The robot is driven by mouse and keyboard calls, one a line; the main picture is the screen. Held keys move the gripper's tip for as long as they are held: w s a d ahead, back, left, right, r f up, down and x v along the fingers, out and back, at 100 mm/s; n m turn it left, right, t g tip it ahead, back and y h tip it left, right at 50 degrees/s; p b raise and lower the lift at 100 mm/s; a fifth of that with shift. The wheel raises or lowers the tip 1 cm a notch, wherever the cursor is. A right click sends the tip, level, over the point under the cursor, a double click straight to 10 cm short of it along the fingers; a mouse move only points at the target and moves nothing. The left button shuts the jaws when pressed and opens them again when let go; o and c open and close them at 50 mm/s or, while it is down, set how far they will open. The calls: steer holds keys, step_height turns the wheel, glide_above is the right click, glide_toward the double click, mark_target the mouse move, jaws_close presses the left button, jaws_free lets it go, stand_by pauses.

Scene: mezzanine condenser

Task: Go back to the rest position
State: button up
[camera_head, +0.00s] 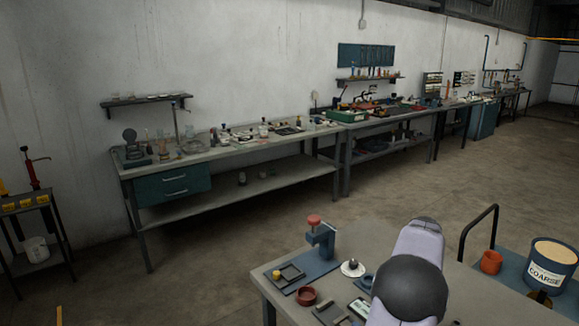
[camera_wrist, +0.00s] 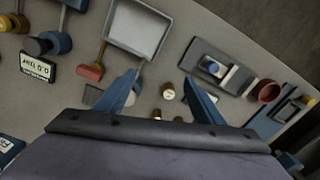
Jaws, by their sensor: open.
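My gripper (camera_wrist: 162,76) shows in the wrist view as two blue fingers, spread apart with nothing held between them. It is above the grey worktable (camera_wrist: 75,112). Small brass-topped pieces (camera_wrist: 168,90) lie near and between the fingers on the table, below them. In the head view my arm rises over the near table (camera_head: 262,285), and my gripper is hidden there.
A grey tray (camera_wrist: 137,28), a red-ended tool (camera_wrist: 90,71), a display unit (camera_wrist: 38,67) and a red cup (camera_wrist: 268,91) surround the fingers. A blue press (camera_head: 322,240) stands on the near table. A cart with a COARSE bucket (camera_head: 551,268) is at right. Open floor lies behind.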

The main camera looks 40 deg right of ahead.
steer(key=w+a+n, duration=0.3)
steer(key=w+a, duration=0.1)
steer(key=a, duration=0.5)
steer(key=w+a+n, duration=0.2)
steer(key=w+a, duration=0.1)
steer(key=a, duration=0.6)
steer(key=w+a+n, duration=0.3)
steer(key=w+a, duration=0.1)
steer(key=a, duration=0.5)
steer(key=s+a+f+n, duration=0.2)
steer(key=s+a+n, duration=0.1)
steer(key=a, duration=0.6)
steer(key=s+a+f+n, duration=0.2)
steer(key=s+a, duration=0.4)
steer(key=a, duration=0.3)
steer(key=shift+n, duration=0.7)
steer(key=shift+s+f, duration=0.1)
